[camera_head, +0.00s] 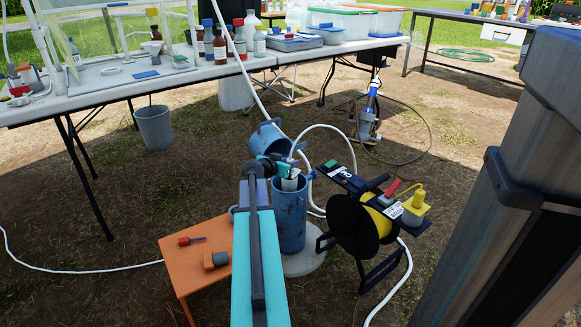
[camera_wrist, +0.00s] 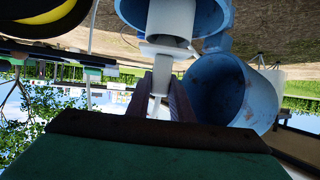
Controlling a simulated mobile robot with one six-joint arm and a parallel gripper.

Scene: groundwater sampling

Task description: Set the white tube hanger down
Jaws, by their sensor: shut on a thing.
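The white tube hanger (camera_head: 290,184) is at the mouth of the upright blue well casing (camera_head: 290,220). In the wrist view, which is upside down, the hanger (camera_wrist: 170,22) shows a white cylinder, a wider flange and a narrow stem. My gripper (camera_wrist: 160,98) is shut on the stem. The cylinder overlaps the casing's blue rim (camera_wrist: 128,10); I cannot tell whether the flange touches the rim. In the head view my gripper (camera_head: 289,172) is above the casing, partly hidden by my arm. The blue cap (camera_head: 270,138) stands open behind it.
A black reel stand with yellow winding (camera_head: 380,221) is close on the right. A white tube (camera_head: 325,127) arches over from the hanger area. An orange stool (camera_head: 185,262) with small tools is at the left. A long table (camera_head: 115,92) with bottles stands behind.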

